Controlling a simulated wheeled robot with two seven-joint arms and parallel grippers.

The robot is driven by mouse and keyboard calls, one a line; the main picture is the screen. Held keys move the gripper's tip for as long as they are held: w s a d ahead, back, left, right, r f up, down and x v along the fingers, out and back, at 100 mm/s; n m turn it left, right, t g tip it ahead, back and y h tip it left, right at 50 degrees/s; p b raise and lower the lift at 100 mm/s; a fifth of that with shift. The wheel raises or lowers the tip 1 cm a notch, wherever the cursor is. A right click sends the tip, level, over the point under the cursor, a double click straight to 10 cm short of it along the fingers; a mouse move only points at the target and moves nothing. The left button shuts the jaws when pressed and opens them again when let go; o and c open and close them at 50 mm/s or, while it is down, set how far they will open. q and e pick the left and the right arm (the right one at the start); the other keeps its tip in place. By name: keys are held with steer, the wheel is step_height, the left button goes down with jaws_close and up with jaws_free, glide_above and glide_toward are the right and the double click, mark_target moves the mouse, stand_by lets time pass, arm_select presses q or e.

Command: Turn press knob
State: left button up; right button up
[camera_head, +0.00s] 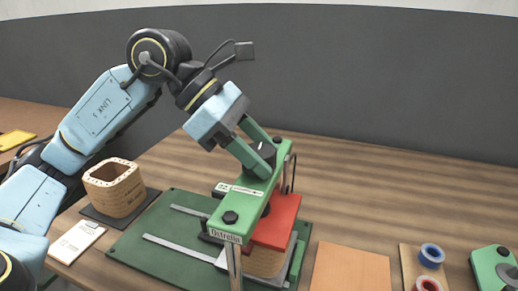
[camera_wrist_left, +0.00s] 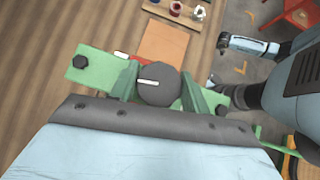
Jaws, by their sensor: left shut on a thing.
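The press has a green top beam (camera_head: 240,205) with black bolts, held above a green base plate (camera_head: 140,255). A dark round press knob (camera_wrist_left: 158,84) with a white mark on its face sits on the beam; in the head view the knob (camera_head: 265,153) is partly hidden by the fingers. My left gripper (camera_head: 259,154) comes down from above and is shut on the knob, with one green finger on each side of it in the left wrist view (camera_wrist_left: 160,86). Under the beam, a red block (camera_head: 281,222) lies over a wooden-coloured coil (camera_head: 265,262). My right gripper does not show clearly.
A tan coil (camera_head: 114,190) stands on a dark mat at the left, near a white clipboard (camera_head: 76,241). An orange-brown board (camera_head: 350,270), blue tape (camera_head: 431,255) and red tape (camera_head: 427,285) lie at the right. The table behind the press is clear.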

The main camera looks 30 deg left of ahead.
arm_select(q)
steer(key=shift+m, duration=0.3)
steer(key=o, duration=1)
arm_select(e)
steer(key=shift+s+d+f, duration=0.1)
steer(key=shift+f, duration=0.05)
arm_select(q)
steer(key=shift+a+r, duration=0.2)
steer(key=p+v, duration=0.2)
steer(key=v, duration=1.1)
steer(key=shift+w, duration=0.2)
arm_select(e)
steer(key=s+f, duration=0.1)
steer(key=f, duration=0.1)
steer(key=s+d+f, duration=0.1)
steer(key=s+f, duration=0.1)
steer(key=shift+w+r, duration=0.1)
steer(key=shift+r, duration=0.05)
